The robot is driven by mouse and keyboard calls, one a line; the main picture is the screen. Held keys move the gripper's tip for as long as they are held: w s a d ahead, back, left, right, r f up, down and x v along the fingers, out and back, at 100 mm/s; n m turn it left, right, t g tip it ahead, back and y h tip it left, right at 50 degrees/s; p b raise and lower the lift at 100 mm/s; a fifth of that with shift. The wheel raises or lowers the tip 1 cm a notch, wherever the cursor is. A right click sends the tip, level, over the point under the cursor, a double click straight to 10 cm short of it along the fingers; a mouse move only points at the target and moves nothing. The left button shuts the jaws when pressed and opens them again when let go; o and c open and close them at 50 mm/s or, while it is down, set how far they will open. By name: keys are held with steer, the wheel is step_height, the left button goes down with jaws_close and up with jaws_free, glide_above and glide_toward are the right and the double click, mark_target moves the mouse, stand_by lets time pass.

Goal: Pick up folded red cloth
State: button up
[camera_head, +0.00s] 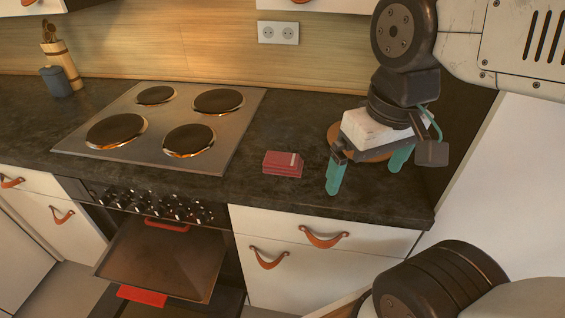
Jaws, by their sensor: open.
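The folded red cloth (283,164) lies on the dark countertop (250,185), to the right of the stove and near the counter's front edge. My gripper (367,172) is over the right part of the counter, to the right of the cloth and apart from it. Its two green fingers are spread and nothing shows between them.
A cooktop (228,150) with several burners fills the counter's left. A utensil holder (65,66) and grey jar (56,81) stand back left. Drawers have leather pulls (324,239).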

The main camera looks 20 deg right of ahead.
steer(key=shift+c, duration=0.3)
steer(key=shift+c, duration=1.3)
steer(key=n+g, duration=0.2)
steer(key=n, duration=0.8)
glide_above(284, 159)
step_height(284, 159, down, 9)
steer(key=shift+w+d+r, duration=0.1)
steer(key=shift+w+d, duration=0.05)
steer(key=shift+w+r+n+t, duration=0.1)
steer(key=shift+r+n+t, duration=0.05)
steer(key=shift+n+t, duration=0.2)
steer(key=shift+f+n, duration=0.25)
steer(key=shift+f, duration=3.7)
